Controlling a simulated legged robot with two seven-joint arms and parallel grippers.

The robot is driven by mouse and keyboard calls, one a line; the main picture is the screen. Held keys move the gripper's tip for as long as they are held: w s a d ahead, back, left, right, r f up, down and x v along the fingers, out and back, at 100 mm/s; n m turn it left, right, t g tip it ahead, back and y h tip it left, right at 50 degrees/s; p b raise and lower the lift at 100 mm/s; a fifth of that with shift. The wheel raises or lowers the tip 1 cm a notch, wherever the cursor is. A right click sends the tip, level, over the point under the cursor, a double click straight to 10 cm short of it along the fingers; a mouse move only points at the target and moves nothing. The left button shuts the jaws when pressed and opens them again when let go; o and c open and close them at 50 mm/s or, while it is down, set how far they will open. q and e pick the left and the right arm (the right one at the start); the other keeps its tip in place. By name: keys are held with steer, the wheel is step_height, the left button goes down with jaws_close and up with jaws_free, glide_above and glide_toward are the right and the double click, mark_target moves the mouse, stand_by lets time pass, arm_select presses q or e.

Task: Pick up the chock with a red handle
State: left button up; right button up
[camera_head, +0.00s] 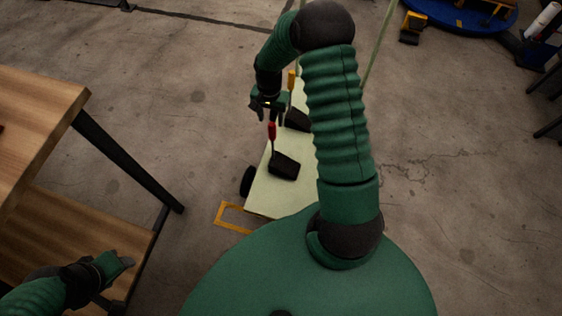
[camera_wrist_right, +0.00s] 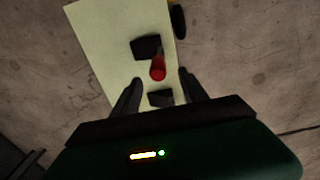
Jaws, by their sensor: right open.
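The chock with a red handle is a black block (camera_head: 284,165) with an upright red handle (camera_head: 271,131), standing on a pale cart top. In the right wrist view its black block (camera_wrist_right: 146,46) and red handle (camera_wrist_right: 158,68) show just beyond the fingertips. My right gripper (camera_head: 266,112) is open and empty, close to the top of the red handle. In the right wrist view the fingers (camera_wrist_right: 160,84) stand apart, with the handle between and slightly past their tips. My left gripper (camera_head: 122,262) is at the lower left by the wooden table, and its jaws are not clear.
The pale cart top (camera_head: 262,193) has a yellow frame (camera_head: 232,217) at its near end and a black wheel (camera_head: 247,181). A second black chock (camera_head: 297,119) stands farther back, partly behind my right arm. A wooden table (camera_head: 40,100) is at left. Concrete floor lies between.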

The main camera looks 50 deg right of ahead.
mark_target(272, 135)
steer(key=f, duration=0.2)
steer(key=f+b, duration=0.1)
steer(key=f, duration=0.1)
steer(key=d+f, duration=0.1)
steer(key=f, duration=0.1)
steer(key=shift+f, duration=0.2)
steer(key=f+b, duration=0.1)
steer(key=f, duration=0.1)
steer(key=a+f+b, duration=0.1)
steer(key=f, duration=0.1)
steer(key=shift+s+a+b, duration=0.1)
steer(key=shift+s+b, duration=0.05)
steer(key=shift+b, duration=0.15)
steer(key=shift+f, duration=0.2)
steer(key=shift+d, duration=0.25)
steer(key=shift+c, duration=2.2)
steer(key=shift+a, duration=0.1)
jaws_close()
arm_select(q)
steer(key=f, duration=0.3)
steer(key=shift+s+d+f, duration=0.15)
steer(key=shift+d+f, duration=0.25)
